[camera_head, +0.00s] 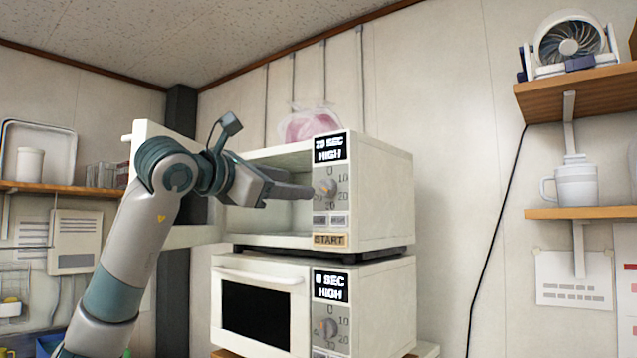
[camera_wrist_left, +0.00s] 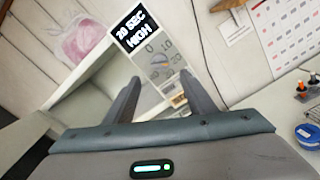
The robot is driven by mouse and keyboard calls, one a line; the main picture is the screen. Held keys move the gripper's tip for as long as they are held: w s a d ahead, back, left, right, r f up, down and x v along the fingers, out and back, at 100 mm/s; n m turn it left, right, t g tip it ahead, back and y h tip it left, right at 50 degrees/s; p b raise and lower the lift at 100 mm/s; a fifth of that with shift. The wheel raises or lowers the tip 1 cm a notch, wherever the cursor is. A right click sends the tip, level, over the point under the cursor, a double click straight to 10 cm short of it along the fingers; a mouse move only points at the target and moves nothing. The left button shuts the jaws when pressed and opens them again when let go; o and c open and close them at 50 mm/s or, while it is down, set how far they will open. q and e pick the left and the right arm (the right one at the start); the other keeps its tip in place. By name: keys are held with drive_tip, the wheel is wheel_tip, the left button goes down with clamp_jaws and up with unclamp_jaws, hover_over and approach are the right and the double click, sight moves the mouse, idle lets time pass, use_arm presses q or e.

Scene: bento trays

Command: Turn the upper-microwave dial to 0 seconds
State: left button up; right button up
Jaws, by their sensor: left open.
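The upper microwave (camera_head: 385,195) stands on top of the lower one with its door (camera_head: 140,190) swung open to the left. Its display (camera_head: 330,148) reads 20 SEC HIGH, clearest in the wrist view (camera_wrist_left: 133,32). The upper dial (camera_head: 328,188) sits below the display, with marks 0, 10 and 20 around it. It also shows in the left wrist view (camera_wrist_left: 163,63). My left gripper (camera_head: 306,192) is at the panel, just left of the dial in the head view. In the wrist view its fingers (camera_wrist_left: 160,80) are apart, with the dial beyond the gap. Contact cannot be told.
The lower microwave (camera_head: 385,305) is closed, its display (camera_head: 331,287) reads 0 SEC HIGH, and it has its own dial (camera_head: 327,328). A pinkish bag (camera_head: 308,124) lies on top of the upper microwave. Shelves with a fan (camera_head: 570,45) and mug (camera_head: 575,183) are at right.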

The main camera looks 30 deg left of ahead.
sight(321, 188)
use_arm(q)
drive_tip(key=w+p, duration=0.1)
drive_tip(key=w, duration=0.1)
drive_tip(key=w+p, duration=0.1)
drive_tip(key=w, duration=0.2)
drive_tip(key=w+p, duration=0.1)
drive_tip(key=w, duration=0.2)
drive_tip(key=shift+w+d+r, duration=0.1)
drive_tip(key=shift+w+d, duration=0.1)
drive_tip(key=shift+d, duration=0.1)
drive_tip(key=shift+w, duration=0.6)
drive_tip(key=c, duration=1)
